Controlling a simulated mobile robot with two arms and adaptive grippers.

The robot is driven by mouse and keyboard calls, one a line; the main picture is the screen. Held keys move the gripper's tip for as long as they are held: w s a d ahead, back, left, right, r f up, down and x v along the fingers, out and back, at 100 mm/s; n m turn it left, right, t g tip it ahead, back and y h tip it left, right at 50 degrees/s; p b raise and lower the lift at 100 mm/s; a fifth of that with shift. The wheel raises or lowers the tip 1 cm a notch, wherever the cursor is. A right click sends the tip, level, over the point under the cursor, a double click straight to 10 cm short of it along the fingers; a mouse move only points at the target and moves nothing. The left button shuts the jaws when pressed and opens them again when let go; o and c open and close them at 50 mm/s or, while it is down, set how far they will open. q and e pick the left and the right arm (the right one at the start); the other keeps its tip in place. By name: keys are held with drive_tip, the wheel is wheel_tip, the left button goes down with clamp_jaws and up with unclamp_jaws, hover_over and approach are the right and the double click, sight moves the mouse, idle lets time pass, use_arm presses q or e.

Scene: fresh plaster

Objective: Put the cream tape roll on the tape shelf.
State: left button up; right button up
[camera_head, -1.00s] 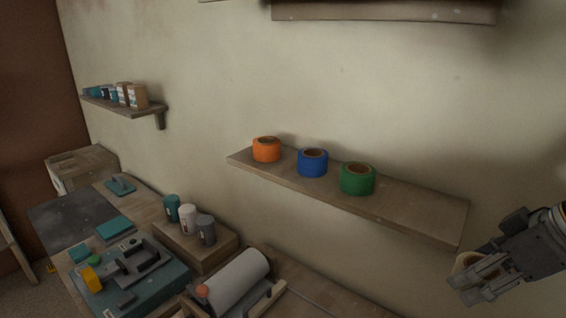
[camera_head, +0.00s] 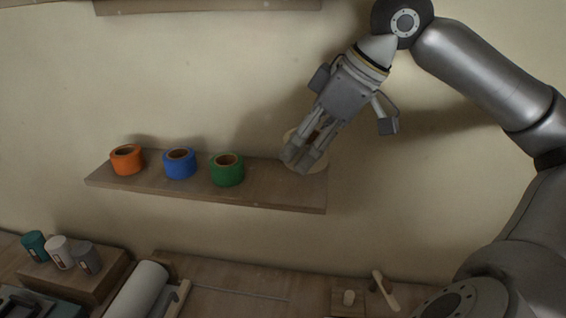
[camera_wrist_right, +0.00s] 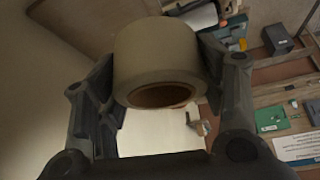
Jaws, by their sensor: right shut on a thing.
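The cream tape roll (camera_wrist_right: 158,62) is between the fingers of my right gripper (camera_head: 302,160), which is shut on it. In the head view the cream roll (camera_head: 317,163) is mostly hidden behind the fingers, at the right end of the tape shelf (camera_head: 262,192). I cannot tell whether the roll touches the shelf. On the shelf, from left to right, stand an orange roll (camera_head: 127,160), a blue roll (camera_head: 180,163) and a green roll (camera_head: 227,170). The right gripper is right of the green roll, apart from it. My left gripper is not in view.
Below the shelf is a workbench (camera_head: 230,290) with a paper roll (camera_head: 137,292) and several small pots on a wooden box (camera_head: 85,280). A higher shelf (camera_head: 205,5) crosses the top of the head view. Bare shelf shows between the green roll and my gripper.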

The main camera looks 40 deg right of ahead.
drive_tip(key=w+d+f, duration=0.1)
drive_tip(key=w+f, duration=0.1)
drive_tip(key=w+d+f+p, duration=0.1)
drive_tip(key=w+d+f, duration=0.1)
drive_tip(key=w, duration=0.1)
drive_tip(key=w+d+f, duration=0.2)
drive_tip(key=shift+w, duration=0.2)
drive_tip(key=shift+w+d+f, duration=0.1)
drive_tip(key=shift+d+f, duration=0.05)
drive_tip(key=shift+f, duration=0.2)
drive_tip(key=f, duration=0.1)
drive_tip(key=w+f, duration=0.1)
drive_tip(key=f+b, duration=0.1)
drive_tip(key=f, duration=0.1)
drive_tip(key=shift+w+d, duration=0.15)
drive_tip(key=shift+d, duration=0.25)
drive_tip(key=shift+f+b, duration=0.5)
drive_tip(key=shift+r, duration=0.1)
